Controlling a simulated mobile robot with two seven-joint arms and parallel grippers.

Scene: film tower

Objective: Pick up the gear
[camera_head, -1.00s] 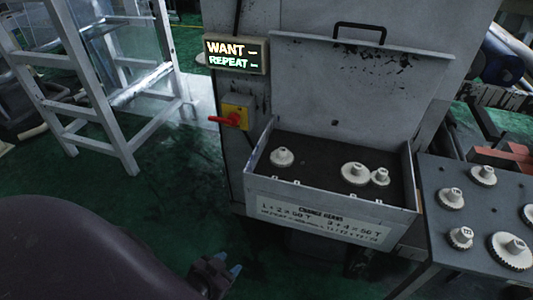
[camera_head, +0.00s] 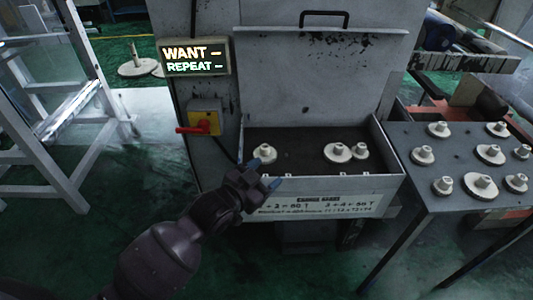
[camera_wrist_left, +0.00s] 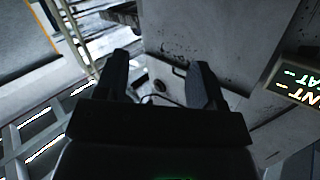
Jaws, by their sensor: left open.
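Several pale gears with raised hubs are in view. One gear (camera_head: 264,153) stands alone at the left inside the open grey box (camera_head: 395,190). A larger gear (camera_head: 337,152) and a small gear (camera_head: 360,151) sit side by side further right in the box. My left gripper (camera_head: 267,169) is at the box's front left edge, just in front of the lone gear. Its blue-tipped fingers are apart and nothing is between them. In the left wrist view the open fingers (camera_wrist_left: 159,77) point toward grey machine panels, and no gear is clear there. My right gripper is not seen.
A dark table (camera_head: 455,196) on the right holds several more gears. A lit sign (camera_head: 193,57) reading WANT and REPEAT and a red-handled switch (camera_head: 204,123) are on the machine left of the box. The box lid (camera_head: 315,80) stands raised. A white frame (camera_head: 75,120) stands at the left.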

